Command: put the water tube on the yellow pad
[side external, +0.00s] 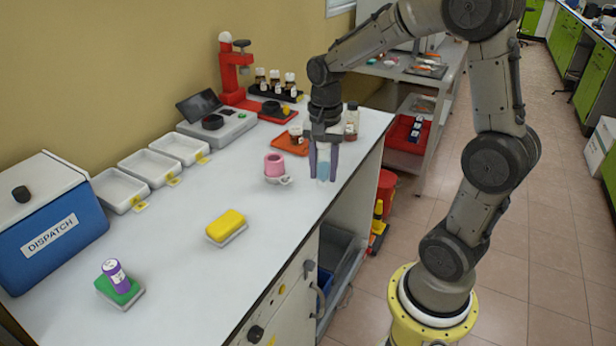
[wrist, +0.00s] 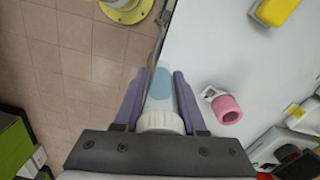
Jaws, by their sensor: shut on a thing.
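The water tube (side external: 323,165) is a clear tube with pale blue contents and, in the wrist view, a white ribbed cap (wrist: 161,122). My gripper (side external: 323,160) is shut on it; the purple-grey fingers flank the tube in the wrist view (wrist: 159,100). The tube is near the bench's front edge, and I cannot tell whether its lower end touches the bench. The yellow pad (side external: 226,225) sits on a pale base at the middle of the bench, left of my gripper and with nothing on it. It also shows at the top right of the wrist view (wrist: 277,10).
A pink cup-like holder (side external: 274,165) stands just left of the tube. White trays (side external: 120,189) and a blue DISPATCH box (side external: 50,225) line the back. Bench space between the pink holder and yellow pad is clear.

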